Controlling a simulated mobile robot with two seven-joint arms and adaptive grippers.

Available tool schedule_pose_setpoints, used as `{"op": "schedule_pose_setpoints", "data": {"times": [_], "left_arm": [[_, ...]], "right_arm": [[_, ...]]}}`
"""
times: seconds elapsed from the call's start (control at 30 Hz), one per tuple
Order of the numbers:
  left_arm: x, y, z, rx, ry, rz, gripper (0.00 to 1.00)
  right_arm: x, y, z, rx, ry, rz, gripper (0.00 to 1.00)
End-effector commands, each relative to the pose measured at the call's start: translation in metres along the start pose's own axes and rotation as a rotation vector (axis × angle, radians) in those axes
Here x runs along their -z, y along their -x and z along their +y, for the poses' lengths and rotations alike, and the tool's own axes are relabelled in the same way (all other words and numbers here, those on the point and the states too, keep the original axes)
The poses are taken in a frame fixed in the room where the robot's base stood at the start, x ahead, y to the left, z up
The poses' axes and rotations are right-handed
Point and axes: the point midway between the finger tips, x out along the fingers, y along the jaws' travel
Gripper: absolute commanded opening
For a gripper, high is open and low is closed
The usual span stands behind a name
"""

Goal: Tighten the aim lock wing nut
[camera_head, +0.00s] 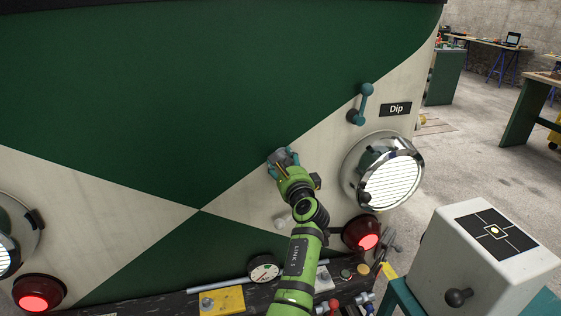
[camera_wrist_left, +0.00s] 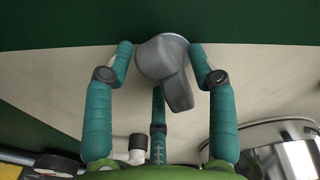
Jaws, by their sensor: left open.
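A grey knob with one thick wing (camera_wrist_left: 178,88), which appears to be the wing nut, sits on the tram's green and cream front panel. In the head view the grey part (camera_head: 278,156) is small and partly covered by my gripper. My left gripper (camera_wrist_left: 161,52) is open, with two teal fingers on either side of the knob and a third below it. Small gaps seem to remain at the sides; contact is hard to tell. It also shows in the head view (camera_head: 283,161). A chrome headlamp (camera_head: 390,182) is to the right. My right gripper is not in view.
A teal lever (camera_head: 361,104) is above the headlamp beside the "Dip" label (camera_head: 396,109). A red lamp (camera_head: 368,242) is below. A round gauge (camera_head: 264,269) and tools lie on the low ledge. A grey box with a cross target (camera_head: 470,260) stands front right.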

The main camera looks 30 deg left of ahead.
Motion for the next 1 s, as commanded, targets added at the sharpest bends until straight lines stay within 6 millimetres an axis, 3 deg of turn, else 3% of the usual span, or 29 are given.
{"op": "schedule_pose_setpoints", "data": {"times": [0.13, 0.17, 0.3, 0.67, 1.0], "left_arm": [[0.0, 0.0, -0.001, 0.0, 0.001, 0.0, 0.57], [0.0, 0.0, -0.001, 0.0, 0.001, 0.0, 0.53], [0.0, 0.0, -0.001, 0.001, 0.001, 0.001, 0.0], [-0.002, -0.001, -0.003, 0.004, -0.023, 0.0, 0.0], [-0.006, -0.001, -0.007, 0.008, -0.221, -0.002, 0.0]], "right_arm": [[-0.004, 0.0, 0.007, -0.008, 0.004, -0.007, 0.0], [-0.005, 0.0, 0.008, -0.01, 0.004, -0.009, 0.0], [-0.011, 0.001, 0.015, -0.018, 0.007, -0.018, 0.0], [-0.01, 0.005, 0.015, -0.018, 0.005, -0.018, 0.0], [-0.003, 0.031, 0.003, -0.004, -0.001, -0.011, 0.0]]}}
